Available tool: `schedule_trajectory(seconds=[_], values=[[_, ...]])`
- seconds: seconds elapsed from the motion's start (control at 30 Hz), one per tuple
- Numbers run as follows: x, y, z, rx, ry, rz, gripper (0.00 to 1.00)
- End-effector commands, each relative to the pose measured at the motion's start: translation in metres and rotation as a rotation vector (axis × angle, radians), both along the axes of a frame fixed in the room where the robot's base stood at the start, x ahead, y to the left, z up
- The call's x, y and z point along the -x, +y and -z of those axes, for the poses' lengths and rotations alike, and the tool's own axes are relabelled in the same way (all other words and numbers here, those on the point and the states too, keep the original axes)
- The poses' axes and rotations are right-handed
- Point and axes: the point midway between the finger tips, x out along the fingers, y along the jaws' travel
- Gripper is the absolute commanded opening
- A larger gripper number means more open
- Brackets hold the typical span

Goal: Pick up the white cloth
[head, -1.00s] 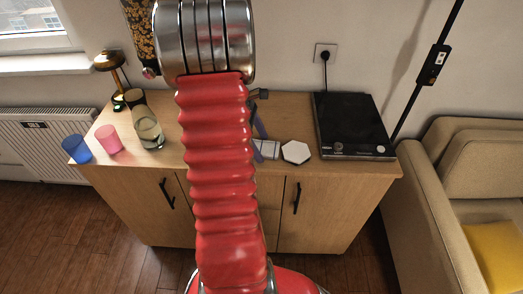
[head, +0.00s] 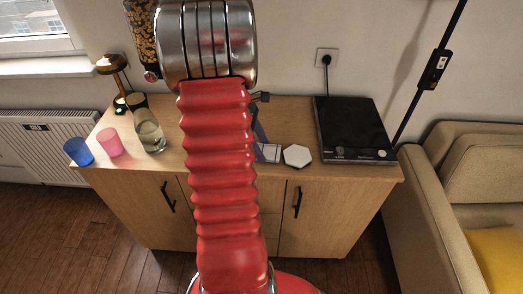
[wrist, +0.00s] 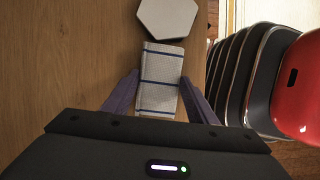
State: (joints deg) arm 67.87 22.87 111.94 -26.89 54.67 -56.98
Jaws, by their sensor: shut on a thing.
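The white cloth (wrist: 161,78) is a folded rectangle with blue stripes on the wooden cabinet top. In the wrist view it lies between the two purple fingers of my gripper (wrist: 160,82), which is shut on it. In the head view the cloth (head: 269,153) shows just right of my red arm, beside a purple finger (head: 259,133). My arm hides most of the gripper there. I cannot tell whether the cloth is clear of the surface.
A white hexagonal item (head: 297,155) lies right by the cloth. A black hob (head: 353,128) is at the right. A glass carafe (head: 150,135), pink cup (head: 109,142), blue cup (head: 78,151) and lamp (head: 112,66) stand at the left.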

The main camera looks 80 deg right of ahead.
Motion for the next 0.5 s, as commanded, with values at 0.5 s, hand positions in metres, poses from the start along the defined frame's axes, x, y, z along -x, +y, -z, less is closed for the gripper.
schedule_trajectory(seconds=[0.5], values=[[-0.001, -0.001, -0.077, 0.004, -0.002, -0.001, 0.31]])
